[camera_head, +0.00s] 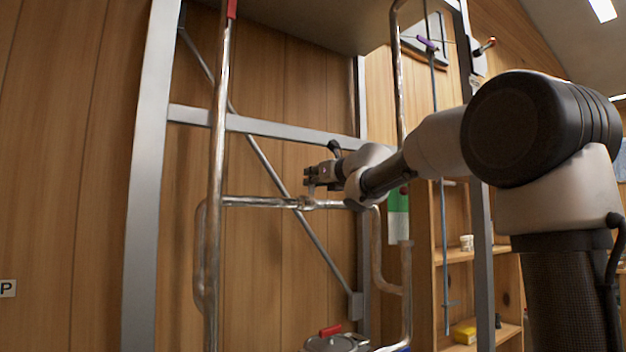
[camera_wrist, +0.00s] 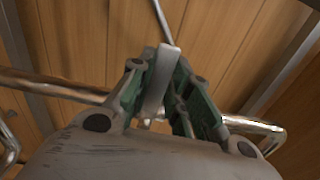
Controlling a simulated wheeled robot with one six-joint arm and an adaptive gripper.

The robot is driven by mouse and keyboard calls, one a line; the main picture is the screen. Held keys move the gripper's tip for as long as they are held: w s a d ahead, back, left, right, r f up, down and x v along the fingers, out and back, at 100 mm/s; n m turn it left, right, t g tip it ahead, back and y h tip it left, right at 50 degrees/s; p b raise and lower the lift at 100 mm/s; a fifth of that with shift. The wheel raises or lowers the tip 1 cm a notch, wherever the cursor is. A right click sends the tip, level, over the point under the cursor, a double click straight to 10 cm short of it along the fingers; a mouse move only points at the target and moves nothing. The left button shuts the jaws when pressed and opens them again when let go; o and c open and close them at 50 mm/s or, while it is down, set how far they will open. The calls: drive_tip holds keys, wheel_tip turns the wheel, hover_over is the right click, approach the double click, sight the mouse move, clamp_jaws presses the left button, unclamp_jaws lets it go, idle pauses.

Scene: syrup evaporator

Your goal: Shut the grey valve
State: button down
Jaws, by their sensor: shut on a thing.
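The grey valve sits on the horizontal metal pipe, with its body (camera_head: 307,203) just below my gripper (camera_head: 312,178) in the head view. Its flat light grey lever (camera_wrist: 161,82) shows in the wrist view between the two fingers of my gripper (camera_wrist: 163,88). The fingers are shut on the lever. There the lever appears to lie crosswise to the pipe (camera_wrist: 60,88). In the head view the lever is mostly hidden by my fingers. The valve body is largely hidden in the wrist view.
A grey metal frame (camera_head: 145,180) surrounds the pipes, with a diagonal brace (camera_head: 270,168) behind the valve. A vertical pipe (camera_head: 215,180) stands to the left. Wooden shelves (camera_head: 462,254) are at the right.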

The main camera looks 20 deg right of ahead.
drive_tip(key=shift+a+f, duration=0.15)
drive_tip(key=shift+n, duration=0.3)
drive_tip(key=c, duration=1.3)
unclamp_jaws()
drive_tip(key=v, duration=1.2)
